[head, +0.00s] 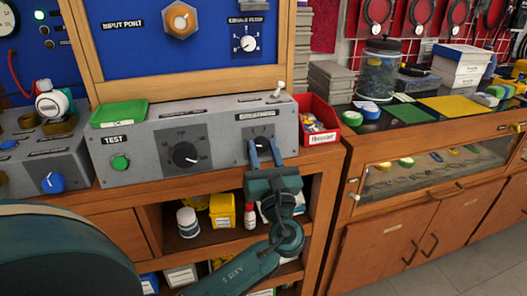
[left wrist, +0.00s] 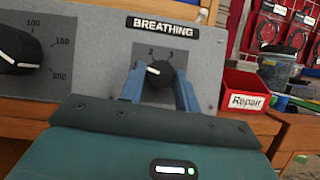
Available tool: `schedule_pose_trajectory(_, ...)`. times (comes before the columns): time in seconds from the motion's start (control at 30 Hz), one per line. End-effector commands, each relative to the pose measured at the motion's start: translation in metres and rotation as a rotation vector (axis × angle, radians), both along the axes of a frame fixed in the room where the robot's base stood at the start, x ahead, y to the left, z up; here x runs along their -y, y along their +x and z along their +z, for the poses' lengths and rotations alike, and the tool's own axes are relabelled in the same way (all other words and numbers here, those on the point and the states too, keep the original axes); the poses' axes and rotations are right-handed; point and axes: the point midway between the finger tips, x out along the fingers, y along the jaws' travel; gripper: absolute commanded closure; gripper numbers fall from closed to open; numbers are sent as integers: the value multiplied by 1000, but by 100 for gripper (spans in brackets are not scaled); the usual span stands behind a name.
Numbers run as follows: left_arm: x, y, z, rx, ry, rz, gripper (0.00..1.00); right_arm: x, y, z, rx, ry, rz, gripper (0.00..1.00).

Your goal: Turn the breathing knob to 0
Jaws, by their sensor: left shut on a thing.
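The breathing knob (left wrist: 158,76) is a black round knob on the grey panel, under the white-on-black BREATHING label (left wrist: 162,27). Its white pointer mark is aimed left and slightly up. The dial marks 2 and 3 show above it; 0 cannot be seen. My left gripper (left wrist: 160,95) has one blue finger on each side of the knob and is shut on it. In the head view the knob (head: 262,141) sits at the panel's right end, between the fingertips of the left gripper (head: 264,155). My right gripper is not in view.
A larger black knob (head: 185,155) and a green button (head: 120,163) are on the same grey panel (head: 220,158), left of the breathing knob. A red Repair bin (head: 322,137) stands close on the right. A wooden shelf with bottles (head: 188,222) is below.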

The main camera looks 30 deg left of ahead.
Motion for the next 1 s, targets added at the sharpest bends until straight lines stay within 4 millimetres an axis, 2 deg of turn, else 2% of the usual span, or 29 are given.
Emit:
schedule_pose_trajectory(0.47, 2, 1, -3, 78, -69, 21, 91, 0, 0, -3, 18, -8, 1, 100)
schedule_pose_trajectory(1.0, 5, 5, -1, 420, -361, 114, 91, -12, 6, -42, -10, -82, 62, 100)
